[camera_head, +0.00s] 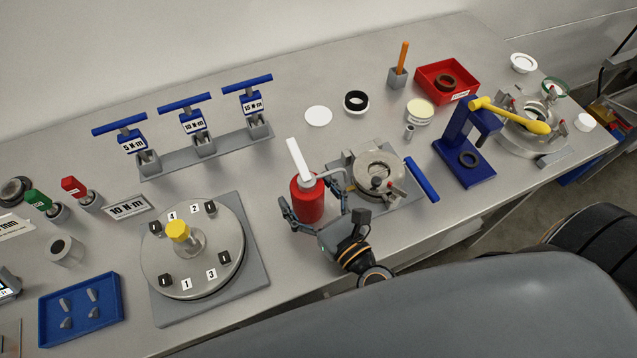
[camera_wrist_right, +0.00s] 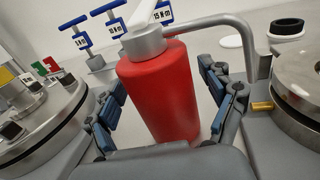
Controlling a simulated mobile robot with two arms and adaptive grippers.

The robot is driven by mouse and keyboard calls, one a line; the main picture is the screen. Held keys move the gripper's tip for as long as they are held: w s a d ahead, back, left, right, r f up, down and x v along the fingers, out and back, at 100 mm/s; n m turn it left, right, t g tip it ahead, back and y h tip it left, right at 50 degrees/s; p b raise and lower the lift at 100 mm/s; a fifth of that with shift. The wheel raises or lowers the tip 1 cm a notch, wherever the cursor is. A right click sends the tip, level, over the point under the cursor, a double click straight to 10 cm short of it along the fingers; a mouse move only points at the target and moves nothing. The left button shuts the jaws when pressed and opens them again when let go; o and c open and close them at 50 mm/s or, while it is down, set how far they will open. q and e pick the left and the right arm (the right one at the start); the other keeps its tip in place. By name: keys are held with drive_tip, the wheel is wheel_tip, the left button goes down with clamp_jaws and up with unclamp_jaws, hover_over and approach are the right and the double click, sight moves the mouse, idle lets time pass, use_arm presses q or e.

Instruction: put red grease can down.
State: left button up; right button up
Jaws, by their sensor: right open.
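The red grease can (camera_head: 308,201) stands upright on the grey workbench (camera_head: 325,268), with a grey cap, a white lever on top and a bent grey spout to the right. It also fills the middle of the right wrist view (camera_wrist_right: 160,95). My right gripper (camera_head: 313,212) is open around the can, one finger on each side. In the right wrist view gaps show between the fingers (camera_wrist_right: 163,100) and the can. The can's lower front is hidden behind the gripper's palm there. My left gripper is not in view.
A round numbered plate (camera_head: 192,245) stands left of the can. A clamp fixture (camera_head: 378,167) with a blue handle (camera_head: 421,179) is close on the right, near the spout. A rack of blue torque wrenches (camera_head: 204,144) is behind. Bare bench lies in front of the plate and can.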

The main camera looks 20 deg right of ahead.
drive_tip(key=b+v, duration=0.5)
drive_tip(key=v, duration=0.5)
drive_tip(key=shift+s+d+f, duration=0.1)
drive_tip(key=shift+s+f, duration=0.05)
drive_tip(key=shift+s, duration=0.2)
drive_tip(key=shift+s+d+r, duration=0.2)
drive_tip(key=shift+s+r, duration=0.05)
drive_tip(key=shift+s, duration=0.4)
